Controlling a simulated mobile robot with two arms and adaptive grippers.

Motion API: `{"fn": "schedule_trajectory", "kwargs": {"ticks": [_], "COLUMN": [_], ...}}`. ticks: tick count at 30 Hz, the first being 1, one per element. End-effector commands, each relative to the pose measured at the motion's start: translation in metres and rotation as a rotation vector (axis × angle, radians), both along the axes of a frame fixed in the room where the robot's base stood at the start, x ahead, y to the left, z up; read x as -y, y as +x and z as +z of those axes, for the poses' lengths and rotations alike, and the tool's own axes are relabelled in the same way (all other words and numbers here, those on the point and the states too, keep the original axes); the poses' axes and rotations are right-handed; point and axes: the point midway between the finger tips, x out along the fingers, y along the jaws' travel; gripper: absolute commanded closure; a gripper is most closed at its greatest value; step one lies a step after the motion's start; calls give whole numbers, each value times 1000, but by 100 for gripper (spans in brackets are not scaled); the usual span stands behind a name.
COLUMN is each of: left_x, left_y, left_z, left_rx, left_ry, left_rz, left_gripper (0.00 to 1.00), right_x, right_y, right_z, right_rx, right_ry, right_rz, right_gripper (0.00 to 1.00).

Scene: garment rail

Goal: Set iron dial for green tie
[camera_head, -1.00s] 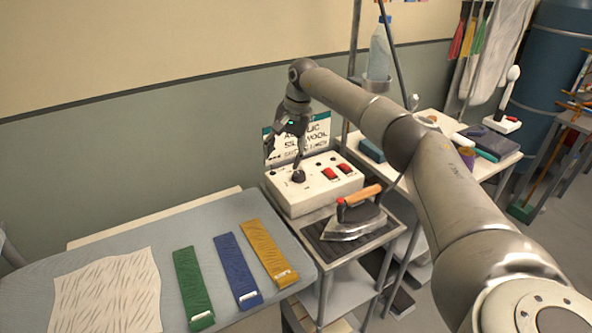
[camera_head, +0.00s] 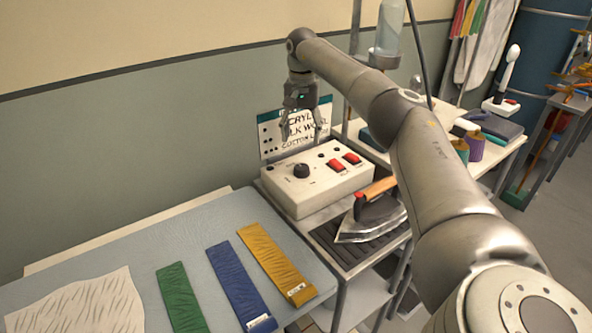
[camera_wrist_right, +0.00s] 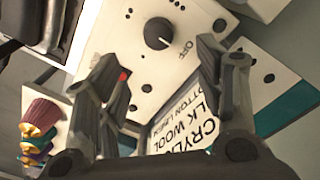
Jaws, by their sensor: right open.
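The green tie (camera_head: 181,298) lies on the ironing board, left of the blue tie (camera_head: 239,285). The iron (camera_head: 370,217) rests on a dark ribbed pad. My left gripper is not in view.
A fabric sign (camera_head: 290,130) stands behind the box, partly covered by my gripper. A yellow tie (camera_head: 275,262) and a pale cloth (camera_head: 85,303) lie on the ironing board (camera_head: 195,220). A bottle (camera_head: 386,40) stands at the upper right, behind my arm.

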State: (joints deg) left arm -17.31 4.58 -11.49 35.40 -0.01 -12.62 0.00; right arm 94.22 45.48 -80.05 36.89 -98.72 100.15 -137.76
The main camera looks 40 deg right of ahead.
Motion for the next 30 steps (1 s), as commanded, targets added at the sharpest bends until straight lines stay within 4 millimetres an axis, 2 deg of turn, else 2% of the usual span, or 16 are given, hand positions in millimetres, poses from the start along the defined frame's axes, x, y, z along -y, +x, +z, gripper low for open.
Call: {"fn": "schedule_trajectory", "kwargs": {"ticks": [5,12,18,24,30], "left_x": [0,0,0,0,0], "left_y": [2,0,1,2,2], "left_z": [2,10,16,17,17], "left_rx": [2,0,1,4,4], "left_ry": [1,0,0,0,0], "left_rz": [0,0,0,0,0], "left_gripper": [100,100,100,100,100], "right_x": [0,0,0,0,0], "right_y": [-1,-1,-1,-1,-1], "right_z": [-17,-61,-92,-106,-108], "right_rx": [-3,-4,-2,0,1], "right_ry": [0,0,1,1,1], "right_rz": [0,-1,-1,0,0], "right_gripper": [38,38,38,38,38]}}
